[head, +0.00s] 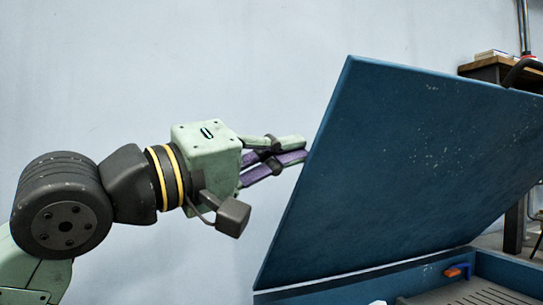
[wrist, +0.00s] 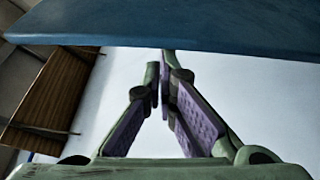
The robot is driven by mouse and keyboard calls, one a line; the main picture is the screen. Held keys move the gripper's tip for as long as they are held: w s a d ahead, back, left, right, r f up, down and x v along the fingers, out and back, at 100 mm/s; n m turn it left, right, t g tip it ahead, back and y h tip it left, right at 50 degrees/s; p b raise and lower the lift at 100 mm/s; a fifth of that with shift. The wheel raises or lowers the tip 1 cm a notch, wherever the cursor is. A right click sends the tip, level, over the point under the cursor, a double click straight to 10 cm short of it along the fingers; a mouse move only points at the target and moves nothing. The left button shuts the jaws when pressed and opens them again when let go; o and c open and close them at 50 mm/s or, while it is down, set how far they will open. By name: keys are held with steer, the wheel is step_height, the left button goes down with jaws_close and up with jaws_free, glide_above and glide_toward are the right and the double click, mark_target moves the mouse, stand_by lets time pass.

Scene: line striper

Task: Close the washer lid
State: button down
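The blue washer lid (head: 420,160) stands raised and tilted over the washer body (head: 350,284), hinged along its lower edge. The open top shows at the bottom right of the head view. My gripper (head: 304,149) is at the lid's left edge, with its fingertips close to that edge; I cannot tell whether they touch it. In the wrist view the lid (wrist: 190,22) spans the top, beyond my gripper (wrist: 161,70). The purple-padded fingers converge to nearly meeting tips, with nothing between them.
A small orange and blue part (head: 457,270) sits at the washer's inner rim. A wooden-topped table (head: 497,69) stands behind the lid at the right. A brown wooden surface (wrist: 55,95) shows at the left of the wrist view.

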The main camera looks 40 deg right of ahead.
steer(key=shift+s+a+f+b, duration=0.25)
steer(key=shift+s+f+b, duration=0.15)
steer(key=shift+s+f, duration=0.35)
steer(key=shift+r, duration=0.15)
